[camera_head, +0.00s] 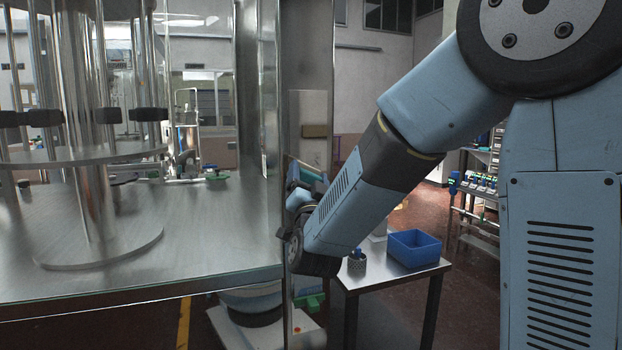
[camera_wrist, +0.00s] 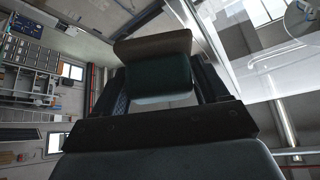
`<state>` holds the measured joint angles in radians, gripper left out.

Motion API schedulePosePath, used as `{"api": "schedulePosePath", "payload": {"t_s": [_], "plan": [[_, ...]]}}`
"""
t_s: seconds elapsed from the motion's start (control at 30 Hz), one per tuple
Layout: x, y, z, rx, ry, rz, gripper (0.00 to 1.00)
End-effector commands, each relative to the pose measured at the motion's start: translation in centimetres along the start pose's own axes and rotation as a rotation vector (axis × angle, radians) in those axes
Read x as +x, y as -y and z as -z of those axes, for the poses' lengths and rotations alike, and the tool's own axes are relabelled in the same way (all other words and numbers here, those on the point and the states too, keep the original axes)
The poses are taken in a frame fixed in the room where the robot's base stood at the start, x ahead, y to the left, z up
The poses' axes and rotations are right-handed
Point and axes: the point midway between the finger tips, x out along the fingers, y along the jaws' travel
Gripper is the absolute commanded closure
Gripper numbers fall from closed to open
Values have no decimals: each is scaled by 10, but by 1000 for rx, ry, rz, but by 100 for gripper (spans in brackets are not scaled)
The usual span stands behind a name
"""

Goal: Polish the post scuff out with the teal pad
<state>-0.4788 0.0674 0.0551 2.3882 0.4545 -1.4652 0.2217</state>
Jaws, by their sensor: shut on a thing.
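My gripper (camera_wrist: 160,88) is shut on the teal pad (camera_wrist: 162,76), which sits between the two fingers in the wrist view. The pad looks like a dark teal block with a brownish upper part. In the head view my gripper is largely hidden behind my wrist, beside the post. The post (camera_head: 312,60) is a tall metal upright at the right front corner of the filler. A pale metal bar, perhaps the post, runs slantwise close to the pad in the wrist view; I cannot tell whether they touch. I cannot make out the scuff.
The filler's steel deck (camera_head: 215,240) with glass panels fills the left. A small side table (camera_head: 405,277) stands behind my forearm, carrying a blue bin (camera_head: 414,249) and a dark cup (camera_head: 357,265). A rack (camera_head: 478,195) stands further right. Open floor lies between.

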Motion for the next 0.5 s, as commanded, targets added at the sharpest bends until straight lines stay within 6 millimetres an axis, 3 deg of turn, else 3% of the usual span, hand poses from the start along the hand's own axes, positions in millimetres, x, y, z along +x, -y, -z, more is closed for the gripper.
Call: {"api": "schedulePosePath", "payload": {"t_s": [0.5], "plan": [[40,-10,-21,-8,-5,-12,51]]}}
